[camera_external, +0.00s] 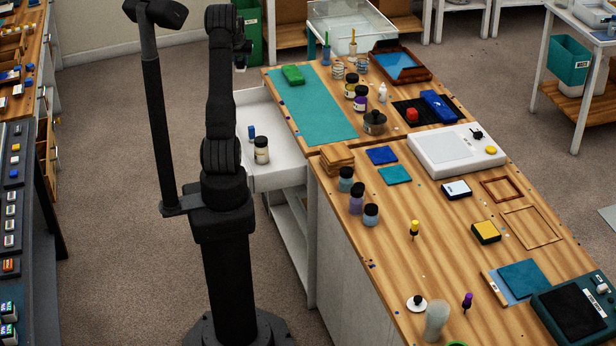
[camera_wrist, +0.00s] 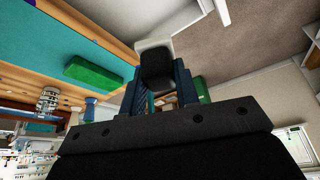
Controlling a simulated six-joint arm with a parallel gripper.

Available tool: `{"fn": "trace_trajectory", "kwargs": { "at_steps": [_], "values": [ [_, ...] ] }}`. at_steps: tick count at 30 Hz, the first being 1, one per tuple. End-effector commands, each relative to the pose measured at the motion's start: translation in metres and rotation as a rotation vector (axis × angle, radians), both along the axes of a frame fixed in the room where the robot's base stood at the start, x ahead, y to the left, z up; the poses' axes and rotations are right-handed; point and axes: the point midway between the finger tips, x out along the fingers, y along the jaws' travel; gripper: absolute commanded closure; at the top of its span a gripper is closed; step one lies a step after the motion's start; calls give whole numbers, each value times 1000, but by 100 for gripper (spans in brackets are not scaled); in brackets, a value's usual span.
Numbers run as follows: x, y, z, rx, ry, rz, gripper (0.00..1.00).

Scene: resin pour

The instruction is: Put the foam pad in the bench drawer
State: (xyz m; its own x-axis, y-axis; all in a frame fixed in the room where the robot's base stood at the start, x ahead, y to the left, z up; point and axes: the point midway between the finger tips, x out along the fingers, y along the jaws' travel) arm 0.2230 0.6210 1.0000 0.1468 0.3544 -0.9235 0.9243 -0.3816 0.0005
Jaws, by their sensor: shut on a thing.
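My gripper (camera_wrist: 158,85) is shut on a small piece with a pale top and a dark face (camera_wrist: 155,68). I cannot tell from its look whether this is the foam pad. In the outside view my gripper is mostly hidden by my arm, and the held piece cannot be made out. A green block (camera_external: 293,75) lies on the teal mat (camera_external: 318,108) at the bench's far left; it also shows in the wrist view (camera_wrist: 100,72). The white bench drawer (camera_external: 285,177) stands open at the bench's left side. A blue piece (camera_external: 251,132) and a black-lidded jar (camera_external: 262,150) are in it.
Black-lidded jars (camera_external: 356,198) stand along the bench's left edge, near stacked wooden pieces (camera_external: 337,156). A white device (camera_external: 450,150) and a brown tray (camera_external: 425,77) are farther right. Open floor lies left of the drawer. A green bin (camera_external: 248,35) stands behind my arm.

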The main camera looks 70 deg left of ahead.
Motion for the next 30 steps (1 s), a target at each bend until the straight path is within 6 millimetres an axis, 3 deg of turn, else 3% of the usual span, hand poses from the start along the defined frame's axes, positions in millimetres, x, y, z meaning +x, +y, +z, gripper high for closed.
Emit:
{"fn": "trace_trajectory", "kwargs": {
  "at_steps": [6,12,17,24,30],
  "values": [
    [0,-1,-78,-7,2,-1,94],
    [0,-1,-133,-4,1,-1,94],
    [1,0,-154,-2,0,-1,94],
    [1,-1,-199,-4,1,-2,94],
    [1,0,-217,-1,0,-1,94]
  ]
}}
